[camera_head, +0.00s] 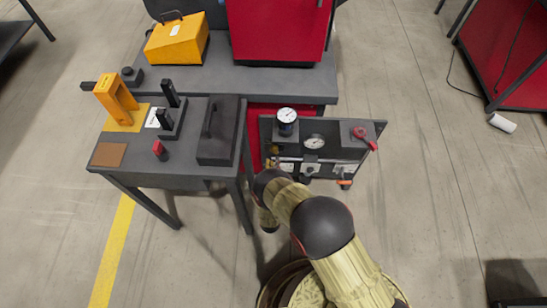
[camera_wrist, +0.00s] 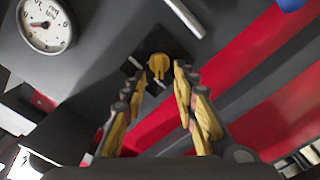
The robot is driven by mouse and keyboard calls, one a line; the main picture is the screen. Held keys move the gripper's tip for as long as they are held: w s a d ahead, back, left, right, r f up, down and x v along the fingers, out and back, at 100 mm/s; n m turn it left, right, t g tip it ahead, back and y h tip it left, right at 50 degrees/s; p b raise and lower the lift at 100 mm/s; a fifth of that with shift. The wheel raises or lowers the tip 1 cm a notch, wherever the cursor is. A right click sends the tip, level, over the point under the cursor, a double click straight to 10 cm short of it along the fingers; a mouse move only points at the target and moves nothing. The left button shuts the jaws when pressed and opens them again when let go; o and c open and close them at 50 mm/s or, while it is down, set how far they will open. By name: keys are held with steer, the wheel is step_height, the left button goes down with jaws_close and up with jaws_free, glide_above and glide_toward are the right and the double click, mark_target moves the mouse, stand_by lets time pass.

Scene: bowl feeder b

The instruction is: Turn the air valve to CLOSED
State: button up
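A yellow knob (camera_wrist: 158,66) sits on a dark plate in the wrist view, with small white marks beside it. It appears to be the air valve; I cannot read any label on it. My gripper (camera_wrist: 157,82) is open, its two yellow-padded fingers spread on either side of and below the knob, with nothing between the pads. I cannot tell how far the fingertips are from the knob in depth. In the head view the gauge panel (camera_head: 327,133) stands right of the table; my arm hides the gripper there.
A round gauge (camera_wrist: 45,24) is at the upper left of the wrist view, with a metal tube (camera_wrist: 184,17) at the top. The table (camera_head: 190,105) stands left, close to my arm.

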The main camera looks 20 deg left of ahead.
steer(key=v, duration=0.7)
steer(key=shift+s, duration=0.35)
